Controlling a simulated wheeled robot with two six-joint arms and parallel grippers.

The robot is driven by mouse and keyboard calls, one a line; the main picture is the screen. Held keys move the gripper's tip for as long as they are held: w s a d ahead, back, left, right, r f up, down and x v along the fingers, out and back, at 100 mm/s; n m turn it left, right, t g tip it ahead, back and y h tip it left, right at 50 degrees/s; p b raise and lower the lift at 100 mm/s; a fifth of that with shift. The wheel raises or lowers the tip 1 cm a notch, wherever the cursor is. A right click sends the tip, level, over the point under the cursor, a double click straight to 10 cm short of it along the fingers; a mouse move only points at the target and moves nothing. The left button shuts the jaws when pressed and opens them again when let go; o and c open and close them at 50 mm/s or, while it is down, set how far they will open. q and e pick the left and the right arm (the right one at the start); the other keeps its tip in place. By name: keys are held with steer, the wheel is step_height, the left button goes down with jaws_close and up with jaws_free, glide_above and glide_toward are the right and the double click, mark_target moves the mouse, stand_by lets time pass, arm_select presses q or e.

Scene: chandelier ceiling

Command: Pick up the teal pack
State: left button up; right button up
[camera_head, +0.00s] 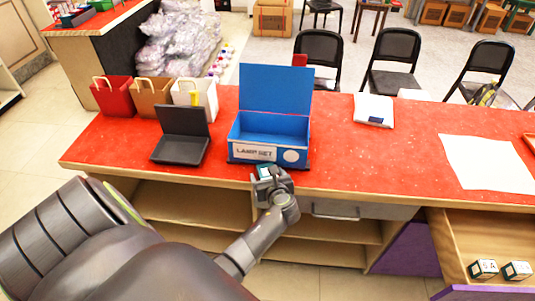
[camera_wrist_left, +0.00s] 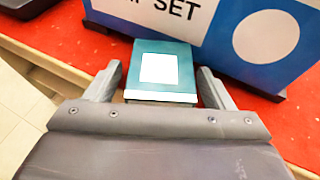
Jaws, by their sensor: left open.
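The teal pack (camera_wrist_left: 160,70) is a small box with a white square on its top. In the left wrist view it lies between the two fingers of my left gripper (camera_wrist_left: 160,88), which is open around its near end. A gap shows beside each finger. In the head view my left gripper (camera_head: 270,176) is at the front edge of the red counter, and a bit of the teal pack (camera_head: 265,169) shows there, mostly hidden by the gripper. My right gripper is not in view.
A blue open box (camera_head: 255,152) marked "LAMP SET" stands right behind the pack, with a dark open case (camera_head: 181,149) to its left. Gift bags (camera_head: 155,97) stand at the back left. The red counter (camera_head: 400,160) has free room on the right. A drawer (camera_head: 480,240) stands open.

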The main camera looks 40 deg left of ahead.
arm_select(q)
steer(key=shift+r, duration=0.1)
steer(key=shift+s+d+r+p, duration=0.2)
steer(key=shift+d+p, duration=0.1)
steer(key=shift+p, duration=0.1)
steer(key=p+v, duration=0.6)
steer(key=v, duration=0.5)
steer(key=shift+s, duration=0.15)
steer(key=shift+f, duration=0.15)
